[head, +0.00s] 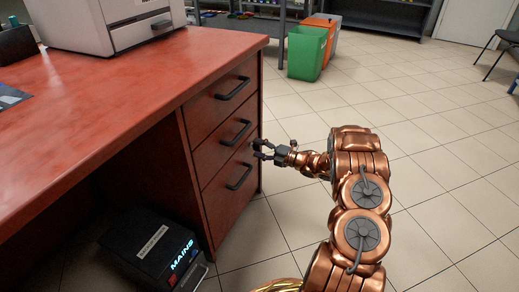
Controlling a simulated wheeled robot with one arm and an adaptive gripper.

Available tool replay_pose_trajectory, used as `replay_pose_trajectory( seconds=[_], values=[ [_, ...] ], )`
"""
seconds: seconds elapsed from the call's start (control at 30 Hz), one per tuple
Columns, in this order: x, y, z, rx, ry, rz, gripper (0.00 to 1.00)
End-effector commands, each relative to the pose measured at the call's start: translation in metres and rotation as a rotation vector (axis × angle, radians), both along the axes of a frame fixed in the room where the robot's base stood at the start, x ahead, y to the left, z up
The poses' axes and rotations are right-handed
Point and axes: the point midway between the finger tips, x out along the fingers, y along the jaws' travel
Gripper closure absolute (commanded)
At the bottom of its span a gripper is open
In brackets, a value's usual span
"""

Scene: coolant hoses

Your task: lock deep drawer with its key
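The red desk pedestal has three drawers, all looking shut, each with a dark bar handle. The bottom drawer (223,207) is the tallest and appears to be the deep drawer. The middle drawer (211,151) and top drawer (213,105) are above it. My gripper (259,149) is at the right edge of the drawer fronts, near the height between the middle and bottom handles. Its two dark fingers point left towards the pedestal, and a gap shows between them. I cannot tell whether they touch the front or hold anything. I cannot make out the key or a lock.
A black box (150,252) marked MAINS stands on the floor left of the pedestal. A printer (110,22) sits on the red desktop (120,85). Green (306,54) and orange (322,28) bins stand behind. The tiled floor right of my arm is clear.

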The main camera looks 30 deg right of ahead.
Motion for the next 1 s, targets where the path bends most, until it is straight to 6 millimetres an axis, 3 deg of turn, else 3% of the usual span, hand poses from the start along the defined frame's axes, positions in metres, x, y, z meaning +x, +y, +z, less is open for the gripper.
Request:
replay_pose_trajectory(
  seconds=[0.37,1.0],
  values=[
    [-0.006,-0.004,0.0,0.0,0.001,-0.002,0.4],
    [-0.094,-0.058,0.0,0.0,0.0,-0.002,0.4]
  ],
)
